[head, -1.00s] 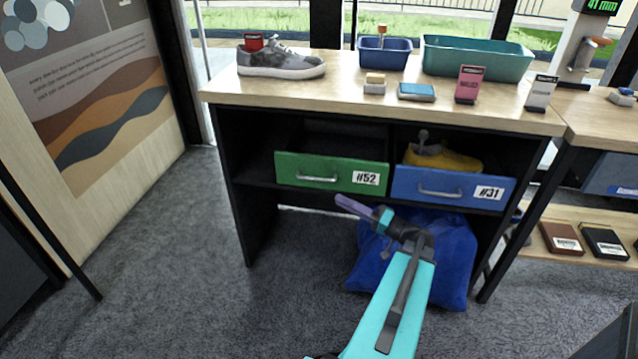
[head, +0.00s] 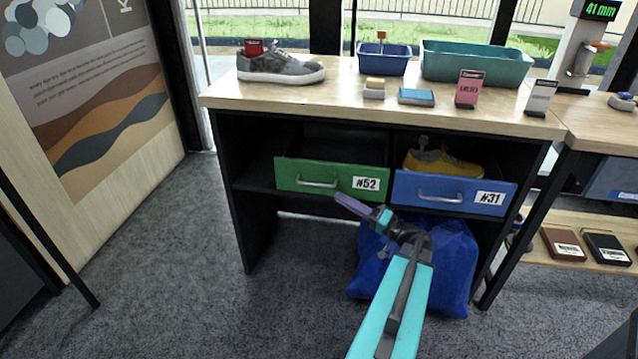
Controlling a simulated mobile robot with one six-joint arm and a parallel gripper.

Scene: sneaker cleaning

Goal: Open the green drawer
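The green drawer (head: 335,174) sits in the left bay under the wooden tabletop. It has a silver bar handle (head: 318,183) left of its middle and a white label reading #52. Dark space shows above its front, and I cannot tell how far out it stands. My gripper (head: 348,205) is below and to the right of the handle, in front of the drawer, pointing up and left. It looks apart from the handle. It is seen edge-on, so I cannot tell whether its fingers are open or shut.
A blue drawer (head: 452,193) labelled #31 holds a yellow shoe (head: 445,162) to the right. A blue bag (head: 448,262) lies on the floor under it, behind my arm. A grey sneaker (head: 281,66) and bins stand on the tabletop (head: 340,93). Floor at left is clear.

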